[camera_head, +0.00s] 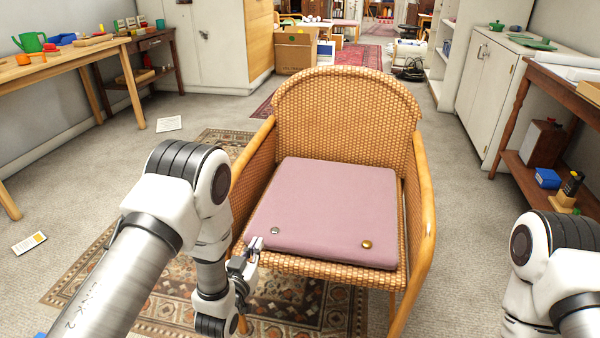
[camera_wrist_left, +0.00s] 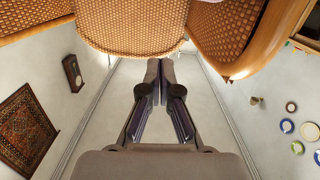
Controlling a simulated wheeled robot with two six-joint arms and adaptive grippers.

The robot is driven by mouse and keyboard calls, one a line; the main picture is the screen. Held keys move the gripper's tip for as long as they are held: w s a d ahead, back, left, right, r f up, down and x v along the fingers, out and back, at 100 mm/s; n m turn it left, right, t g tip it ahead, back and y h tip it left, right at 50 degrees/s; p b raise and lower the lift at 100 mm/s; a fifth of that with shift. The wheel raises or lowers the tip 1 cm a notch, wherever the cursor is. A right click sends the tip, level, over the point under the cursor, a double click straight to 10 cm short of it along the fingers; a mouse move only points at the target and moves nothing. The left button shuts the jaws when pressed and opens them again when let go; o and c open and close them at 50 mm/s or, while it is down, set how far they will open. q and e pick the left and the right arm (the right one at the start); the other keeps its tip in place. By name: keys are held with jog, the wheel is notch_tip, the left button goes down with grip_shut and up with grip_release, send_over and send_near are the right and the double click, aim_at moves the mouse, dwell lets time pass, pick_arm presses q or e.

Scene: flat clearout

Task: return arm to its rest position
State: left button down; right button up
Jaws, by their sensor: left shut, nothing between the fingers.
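My left arm comes in from the left in the head view. Its gripper (camera_head: 254,245) is at the front left corner of the wicker chair (camera_head: 345,105), beside the pink seat cushion (camera_head: 330,205). The left wrist view shows the two fingers (camera_wrist_left: 160,75) together with nothing between them. In that view the wicker weave (camera_wrist_left: 130,25) fills the top, beyond the fingertips. In the head view I cannot tell whether the gripper touches the chair. Part of my right arm shows at the lower right; its gripper is out of view.
A wooden table (camera_head: 70,65) with a green watering can (camera_head: 32,41) stands at the left. A dark wooden shelf (camera_head: 545,110) is at the right. A patterned rug (camera_head: 85,275) lies under the chair. Papers (camera_head: 30,243) lie on the floor. A cardboard box (camera_head: 296,50) stands behind.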

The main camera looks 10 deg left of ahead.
pick_arm(q)
jog(key=s+a+f+g, duration=0.2)
jog(key=s+f+g, duration=0.4)
jog(key=s+f, duration=0.45)
jog(key=s+a+f+g, duration=0.1)
jog(key=s+f+g, duration=0.55)
jog(key=s, duration=0.65)
jog(key=s+f+g, duration=0.2)
jog(key=s+g, duration=0.3)
jog(key=s, duration=0.7)
notch_tip(320, 180, up, 30)
jog(key=p, duration=3)
jog(key=shift+w+y, duration=0.15)
jog(key=shift+y, duration=0.25)
jog(key=shift+t, duration=0.25)
